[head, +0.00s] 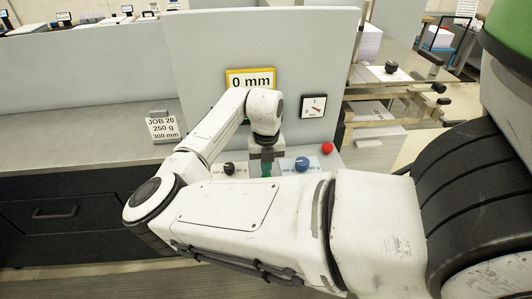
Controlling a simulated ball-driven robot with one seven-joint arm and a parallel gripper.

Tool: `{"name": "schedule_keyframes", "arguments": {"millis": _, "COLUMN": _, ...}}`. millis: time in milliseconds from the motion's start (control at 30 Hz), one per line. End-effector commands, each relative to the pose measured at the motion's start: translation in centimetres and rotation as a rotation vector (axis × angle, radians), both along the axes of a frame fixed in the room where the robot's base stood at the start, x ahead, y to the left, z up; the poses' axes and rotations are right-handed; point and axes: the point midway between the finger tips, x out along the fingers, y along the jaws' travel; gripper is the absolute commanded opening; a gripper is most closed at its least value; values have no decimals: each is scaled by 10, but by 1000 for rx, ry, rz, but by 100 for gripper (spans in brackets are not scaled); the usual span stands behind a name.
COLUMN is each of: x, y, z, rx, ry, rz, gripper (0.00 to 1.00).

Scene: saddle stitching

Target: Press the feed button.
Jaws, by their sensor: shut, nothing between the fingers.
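My gripper (267,161) points down over the light control panel (243,171), its fingers shut and empty. A green patch (267,171) shows right at the fingertips, partly hidden by my arm. It may be a green button, and I cannot tell whether the fingers touch it. A black knob (229,168) is to the left of the gripper and a blue knob (302,163) to the right. A red round button (327,148) is at the panel's back right. No label reading feed is legible, and my forearm hides the panel's front.
A grey upright panel behind carries a yellow-framed "0 mm" display (250,80) and a dial gauge (313,106). A job card (163,129) stands on the grey counter (70,135) at the left. Metal rails and paper stacks (368,42) are at the right.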

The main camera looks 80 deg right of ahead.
Motion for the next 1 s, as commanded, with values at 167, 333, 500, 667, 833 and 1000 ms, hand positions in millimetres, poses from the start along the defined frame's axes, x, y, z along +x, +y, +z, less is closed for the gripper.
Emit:
{"name": "schedule_keyframes", "arguments": {"millis": 167, "x": 0, "y": 0, "z": -8, "rx": 0, "ry": 0, "rz": 0, "gripper": 0}}
{"name": "schedule_keyframes", "arguments": {"millis": 333, "x": 0, "y": 0, "z": -9, "rx": 0, "ry": 0, "rz": 0, "gripper": 0}}
{"name": "schedule_keyframes", "arguments": {"millis": 500, "x": 0, "y": 0, "z": -10, "rx": 0, "ry": 0, "rz": 0, "gripper": 0}}
{"name": "schedule_keyframes", "arguments": {"millis": 667, "x": 0, "y": 0, "z": -22, "rx": 1, "ry": 1, "rz": 0, "gripper": 0}}
{"name": "schedule_keyframes", "arguments": {"millis": 833, "x": 0, "y": 0, "z": -33, "rx": 2, "ry": 0, "rz": -1, "gripper": 0}}
{"name": "schedule_keyframes", "arguments": {"millis": 1000, "x": -1, "y": 1, "z": -34, "rx": 5, "ry": -1, "rz": 0, "gripper": 0}}
